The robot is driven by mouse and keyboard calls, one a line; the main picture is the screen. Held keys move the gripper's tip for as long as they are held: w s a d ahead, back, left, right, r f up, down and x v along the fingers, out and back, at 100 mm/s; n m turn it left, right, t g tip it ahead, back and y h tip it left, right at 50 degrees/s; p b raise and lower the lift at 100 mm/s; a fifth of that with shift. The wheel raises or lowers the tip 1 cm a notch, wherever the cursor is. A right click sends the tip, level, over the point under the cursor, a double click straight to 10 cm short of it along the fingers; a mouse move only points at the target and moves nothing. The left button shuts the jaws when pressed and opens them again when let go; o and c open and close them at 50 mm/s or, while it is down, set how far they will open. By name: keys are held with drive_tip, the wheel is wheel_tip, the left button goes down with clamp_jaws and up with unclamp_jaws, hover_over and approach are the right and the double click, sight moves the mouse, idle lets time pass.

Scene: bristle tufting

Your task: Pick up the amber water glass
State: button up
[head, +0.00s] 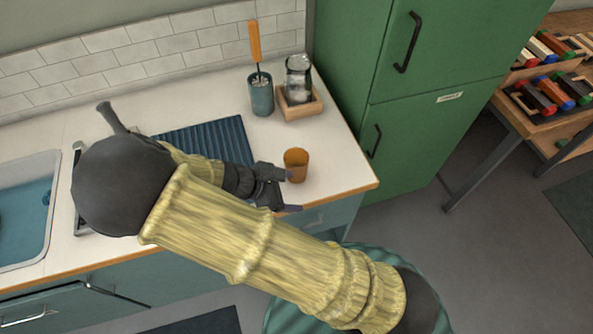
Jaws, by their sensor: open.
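The amber water glass (296,163) stands upright on the white counter, near its front right corner. My gripper (287,190) is open and low over the counter, just left of the glass. One finger reaches toward the glass's lower left side and the other lies nearer the counter's front edge. I cannot tell whether a finger touches the glass. The glass's lower left side is partly hidden by the near finger.
Behind the glass are a teal cup (261,95) with an orange-handled tool and a wooden holder (301,104) with a clear jar (298,78). A blue ribbed mat (212,135) lies left. A green cabinet (420,130) stands right of the counter. A sink (25,215) is far left.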

sight(297, 168)
drive_tip(key=a+n+t+h+b, duration=0.1)
drive_tip(key=a+n+t, duration=0.5)
drive_tip(key=a, duration=0.3)
drive_tip(key=shift+s+n+t, duration=0.15)
drive_tip(key=shift+n+t, duration=0.15)
drive_tip(key=shift+n, duration=0.4)
drive_tip(key=shift+d, duration=0.1)
drive_tip(key=p+x, duration=0.1)
drive_tip(key=x, duration=1)
drive_tip(key=shift+d+f, duration=0.15)
drive_tip(key=shift+w+d+f, duration=0.2)
drive_tip(key=shift+w, duration=0.15)
drive_tip(key=shift+p+x, duration=0.6)
drive_tip(key=shift+x, duration=2)
